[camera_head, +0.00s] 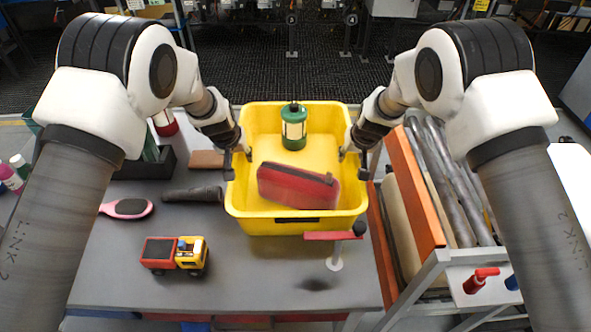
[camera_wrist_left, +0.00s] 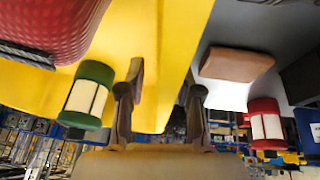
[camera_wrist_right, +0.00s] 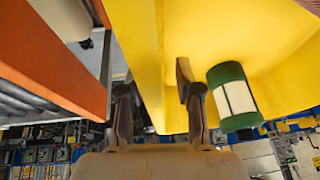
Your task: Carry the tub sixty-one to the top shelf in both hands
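The yellow tub (camera_head: 250,221) is upright at the grey table's right part. A dark label on its front rim is unreadable. Inside are a red case (camera_head: 298,187) and a green-and-white canister (camera_head: 293,128). My left gripper (camera_head: 236,160) is at the tub's left rim; in the left wrist view its spread fingers (camera_wrist_left: 160,100) straddle the yellow wall. My right gripper (camera_head: 354,158) is at the right rim; in the right wrist view its spread fingers (camera_wrist_right: 160,100) also straddle the wall. Neither is closed on it. I cannot make out the top shelf.
A rack with an orange panel (camera_head: 412,189) stands close right of the tub.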

